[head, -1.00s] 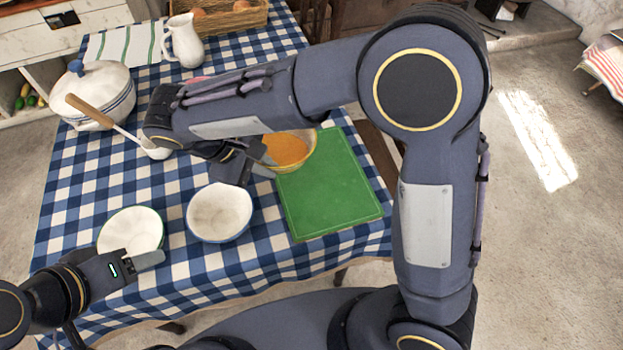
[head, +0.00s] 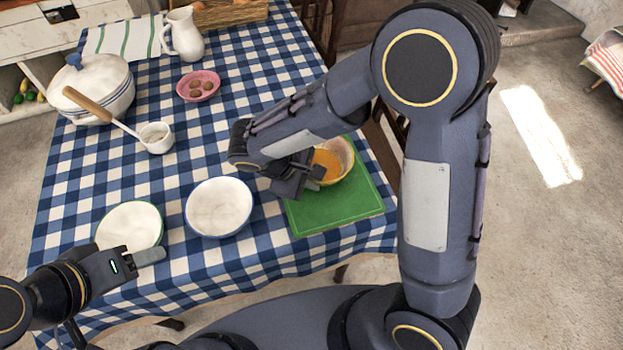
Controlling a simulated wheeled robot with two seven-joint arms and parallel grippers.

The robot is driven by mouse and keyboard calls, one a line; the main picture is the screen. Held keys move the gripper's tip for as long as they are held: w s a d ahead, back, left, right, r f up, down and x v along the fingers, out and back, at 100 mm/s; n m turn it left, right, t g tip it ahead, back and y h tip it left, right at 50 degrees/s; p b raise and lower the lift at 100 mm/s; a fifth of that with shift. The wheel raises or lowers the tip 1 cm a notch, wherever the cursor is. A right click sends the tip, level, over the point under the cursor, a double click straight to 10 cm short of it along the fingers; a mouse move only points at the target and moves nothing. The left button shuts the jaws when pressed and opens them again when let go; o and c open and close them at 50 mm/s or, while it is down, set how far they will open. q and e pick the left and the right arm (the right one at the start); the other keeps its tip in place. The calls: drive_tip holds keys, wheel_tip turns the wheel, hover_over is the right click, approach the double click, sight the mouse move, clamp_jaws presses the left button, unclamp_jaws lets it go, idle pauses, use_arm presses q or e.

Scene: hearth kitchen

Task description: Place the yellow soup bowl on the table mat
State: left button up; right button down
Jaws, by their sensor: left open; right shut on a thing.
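The yellow soup bowl (head: 347,151) holds orange soup and is over the far part of the green table mat (head: 337,209). I cannot tell whether it touches the mat. My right gripper (head: 316,176) is shut on the bowl's near left rim; the wrist hides part of that side. My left gripper (head: 148,256) is open and empty at the near left table edge, by a white plate.
A white bowl (head: 219,208) and a green-rimmed white plate (head: 130,226) stand left of the mat. A ladle (head: 155,138), a lidded pot (head: 95,88), a pink dish (head: 198,86) and a white jug (head: 184,38) are further back. The checked cloth between is clear.

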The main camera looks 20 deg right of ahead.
drive_tip(key=shift+r, duration=0.1)
drive_tip(key=c, duration=1.6)
unclamp_jaws()
